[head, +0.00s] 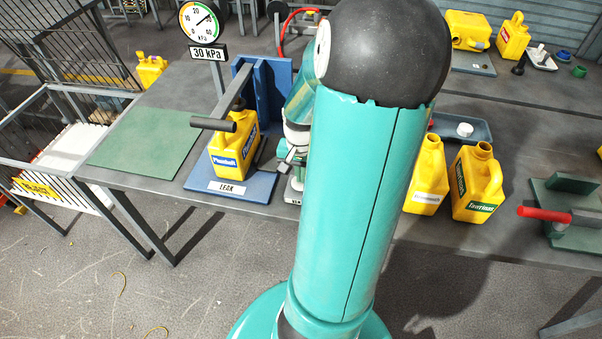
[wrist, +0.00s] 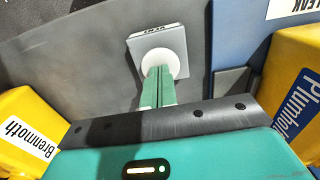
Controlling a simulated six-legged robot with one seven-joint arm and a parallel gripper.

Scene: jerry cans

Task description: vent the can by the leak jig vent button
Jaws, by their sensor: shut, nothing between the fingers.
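The leak jig is a blue stand with a base plate (head: 228,187) labelled LEAK. A yellow can (head: 222,160) labelled Plumholt stands upright in it under the jig's lever (head: 230,98). The can also shows at the right of the wrist view (wrist: 292,70). The vent button (wrist: 168,64) is a round white knob on a small grey plate marked VENT, beside the jig. My gripper (wrist: 158,74) is shut and empty, its green fingertips over the button's near edge. I cannot tell whether they touch it. In the head view my arm hides most of the button.
A gauge (head: 199,20) with a 30 kPa sign stands behind the jig. A green mat (head: 145,142) lies left of it. Two yellow cans, Brenmoth (head: 428,172) and Taverinas (head: 472,190), stand right of my arm. A red-handled tool (head: 545,212) is at the far right.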

